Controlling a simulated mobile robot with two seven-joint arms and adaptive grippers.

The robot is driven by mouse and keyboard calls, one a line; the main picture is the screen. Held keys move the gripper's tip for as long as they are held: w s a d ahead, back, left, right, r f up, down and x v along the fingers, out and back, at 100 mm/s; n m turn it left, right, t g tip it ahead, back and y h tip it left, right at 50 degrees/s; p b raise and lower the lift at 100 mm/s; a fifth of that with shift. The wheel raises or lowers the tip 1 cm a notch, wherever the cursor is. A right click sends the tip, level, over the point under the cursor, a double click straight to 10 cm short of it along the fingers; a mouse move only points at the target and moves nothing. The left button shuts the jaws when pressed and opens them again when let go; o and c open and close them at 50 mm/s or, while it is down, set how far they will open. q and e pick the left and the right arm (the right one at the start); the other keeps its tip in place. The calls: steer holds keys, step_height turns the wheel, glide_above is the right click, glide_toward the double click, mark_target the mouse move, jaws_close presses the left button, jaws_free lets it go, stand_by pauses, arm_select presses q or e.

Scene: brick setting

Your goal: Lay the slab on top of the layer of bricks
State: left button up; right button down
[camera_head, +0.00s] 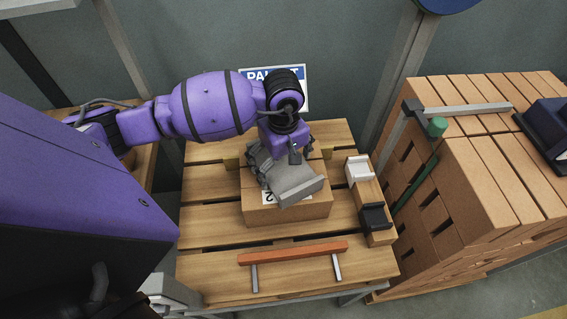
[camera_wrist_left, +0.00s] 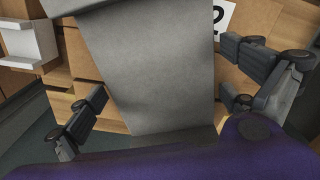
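The grey slab (camera_head: 299,187) is over the brick layer (camera_head: 290,212), turned at an angle to it and apparently tilted. My left gripper (camera_head: 283,163) is over the slab's far part. In the left wrist view the slab (camera_wrist_left: 155,65) runs between the fingers of my left gripper (camera_wrist_left: 168,85), with fingertips close to both long edges. A narrow gap seems to show at the left finger; I cannot tell if the fingers grip the slab. The slab's underside is hidden, so contact with the bricks is unclear. My right gripper is not in view.
The bricks stand on a wooden pallet (camera_head: 210,220). A wooden block with a white holder (camera_head: 358,170) and a black holder (camera_head: 374,217) stands at right. An orange bar on metal legs (camera_head: 292,253) stands in front. A tall brick stack (camera_head: 480,180) is further right.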

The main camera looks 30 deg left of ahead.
mark_target(284, 167)
arm_select(q)
step_height(284, 167, up, 12)
steer(key=shift+r, duration=0.15)
stand_by(0.5)
stand_by(0.5)
